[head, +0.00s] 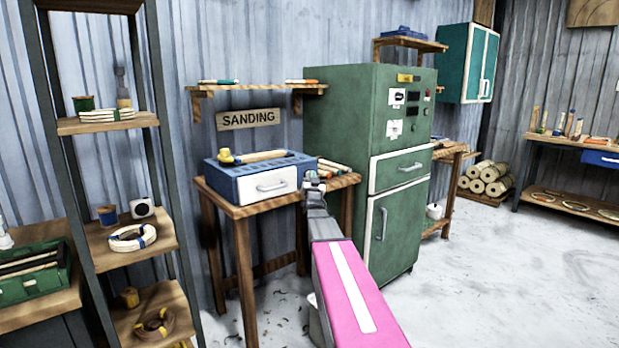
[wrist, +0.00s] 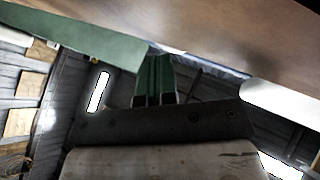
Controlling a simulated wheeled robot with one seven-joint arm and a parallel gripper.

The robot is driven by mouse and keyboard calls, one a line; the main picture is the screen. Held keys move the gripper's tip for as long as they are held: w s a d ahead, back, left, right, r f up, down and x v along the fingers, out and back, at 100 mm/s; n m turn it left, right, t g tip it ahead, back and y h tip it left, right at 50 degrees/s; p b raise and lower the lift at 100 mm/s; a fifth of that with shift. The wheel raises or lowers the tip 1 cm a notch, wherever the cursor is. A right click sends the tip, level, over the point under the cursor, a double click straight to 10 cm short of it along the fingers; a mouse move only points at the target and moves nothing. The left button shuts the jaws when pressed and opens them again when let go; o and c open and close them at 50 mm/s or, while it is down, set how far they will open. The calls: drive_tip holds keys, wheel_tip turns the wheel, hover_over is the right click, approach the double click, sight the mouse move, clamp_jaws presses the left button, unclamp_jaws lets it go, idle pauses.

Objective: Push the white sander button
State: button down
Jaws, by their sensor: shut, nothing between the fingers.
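A green cabinet machine (head: 350,120) stands right of the sanding table in the head view. Its upper front has a control panel with white plates (head: 394,130), a dark display and small knobs. I cannot make out which part is the white sander button. My gripper (head: 315,178) is shut and empty. In the head view it overlaps the right front edge of the sanding table (head: 240,208), just right of a blue box (head: 262,180) with a white drawer front. In the wrist view my gripper (wrist: 155,58) points toward a brown wooden surface (wrist: 235,35) filling the upper right.
A SANDING sign (head: 248,119) and a small shelf (head: 258,89) hang above the table. Rods (head: 336,168) lie on the table's right end. A shelf rack (head: 108,123) stands at left. Open floor (head: 490,270) lies to the right.

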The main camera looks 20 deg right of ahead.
drive_tip(key=shift+w+a, duration=0.1)
drive_tip(key=shift+w, duration=0.15)
drive_tip(key=shift+s, duration=0.4)
idle(0.4)
drive_tip(key=s+d, duration=0.2)
drive_tip(key=s, duration=0.3)
drive_tip(key=shift+s+d, duration=0.15)
drive_tip(key=shift+s, duration=0.2)
idle(0.4)
